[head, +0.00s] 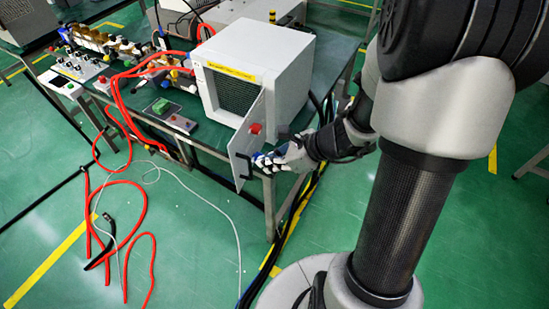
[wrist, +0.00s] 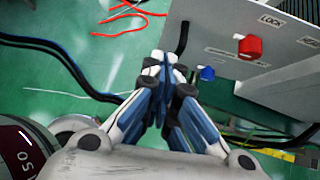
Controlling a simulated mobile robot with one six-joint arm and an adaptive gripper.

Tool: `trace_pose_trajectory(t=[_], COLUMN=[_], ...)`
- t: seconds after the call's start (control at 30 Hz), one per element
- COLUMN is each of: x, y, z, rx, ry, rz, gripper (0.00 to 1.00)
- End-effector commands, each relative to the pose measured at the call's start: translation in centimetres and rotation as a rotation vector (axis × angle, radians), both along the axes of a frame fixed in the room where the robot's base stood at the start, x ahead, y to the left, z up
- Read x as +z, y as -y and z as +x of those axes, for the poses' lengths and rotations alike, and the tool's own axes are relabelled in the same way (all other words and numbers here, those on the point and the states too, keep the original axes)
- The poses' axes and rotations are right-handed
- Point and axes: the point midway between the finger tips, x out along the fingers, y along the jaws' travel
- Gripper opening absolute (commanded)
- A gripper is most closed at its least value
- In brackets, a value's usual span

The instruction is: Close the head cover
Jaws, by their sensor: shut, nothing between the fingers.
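The head cover (head: 244,141) is a light grey hinged door on the front of a white box (head: 280,66). It stands open, swung out toward me, and the box's dark mesh interior shows behind it. A red knob (head: 256,128) and a dark handle (head: 240,167) are on the cover. My gripper (head: 258,160) is at the cover's right side, near its lower part; whether it touches cannot be told. In the wrist view my gripper (wrist: 167,62) is shut and empty, with the cover (wrist: 215,35), the red knob (wrist: 250,46) and a blue knob (wrist: 207,73) beside it to the right.
The box stands on a dark green bench (head: 325,70). Red hoses (head: 130,75) and small devices lie on the bench at left. More red hoses (head: 140,210) and a white cable trail on the floor. Black cables (head: 305,205) run down beside the bench leg.

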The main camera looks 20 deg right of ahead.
Motion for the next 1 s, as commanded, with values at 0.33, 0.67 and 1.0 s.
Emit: trace_pose_trajectory(t=[0.33, 0.67, 1.0], x=[-3.3, -3.2, -3.2], y=[-4.0, -5.2, -5.1], z=[3.8, 5.1, 5.2], rx=[0.007, 0.002, 0.001], ry=[0.002, 0.002, 0.002], rz=[-0.002, -0.002, -0.002], gripper=[0.00, 0.00, 0.00])
